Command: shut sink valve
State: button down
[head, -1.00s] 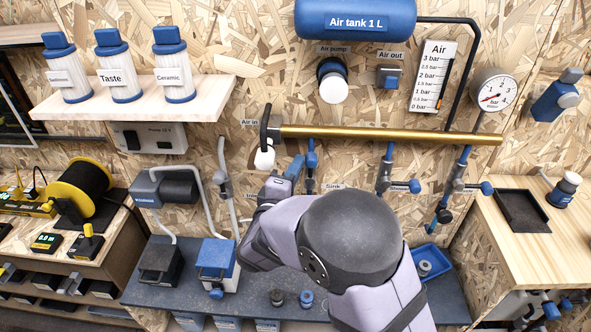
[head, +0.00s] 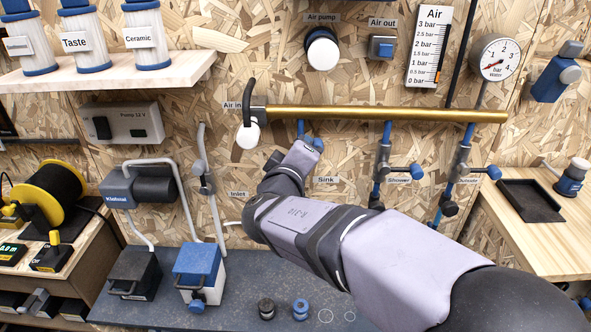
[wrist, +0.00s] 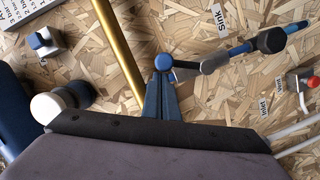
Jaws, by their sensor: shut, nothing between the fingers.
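The sink valve (wrist: 214,61) shows in the wrist view as a grey body, with a round blue end (wrist: 165,62) on its left and blue pipe on its right. The Sink label (wrist: 221,18) is beside it. My gripper (wrist: 163,82) is shut and empty, its narrow fingers pointing at the round blue end. The tips are at or very near it; I cannot tell whether they touch. In the head view a small blue part (head: 316,142) shows past my wrist, above the Sink label (head: 326,180). My arm hides most of the valve and the fingers there.
The brass pipe (head: 390,114) runs just above my wrist; it crosses the wrist view too (wrist: 122,52). The shower valve (head: 381,165) and outside valve (head: 460,165) hang to the right. A grey inlet pipe (head: 212,190) stands left. The grey bench (head: 245,290) lies below.

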jog(key=d+f+m+g+y+b, duration=0.1)
jog(key=d+f+m+b, duration=0.4)
jog(key=b, duration=1.4)
jog(key=shift+d+m+y, duration=0.8)
jog(key=shift+d+m, duration=0.25)
jog(key=shift+m, duration=0.15)
jog(key=shift+f, duration=0.1)
notch_tip(320, 180, up, 5)
jog(key=p, duration=0.4)
jog(key=b+v, duration=0.9)
jog(key=shift+s+d+f, duration=0.25)
jog(key=shift+s+f, duration=0.05)
jog(key=shift+s, duration=0.2)
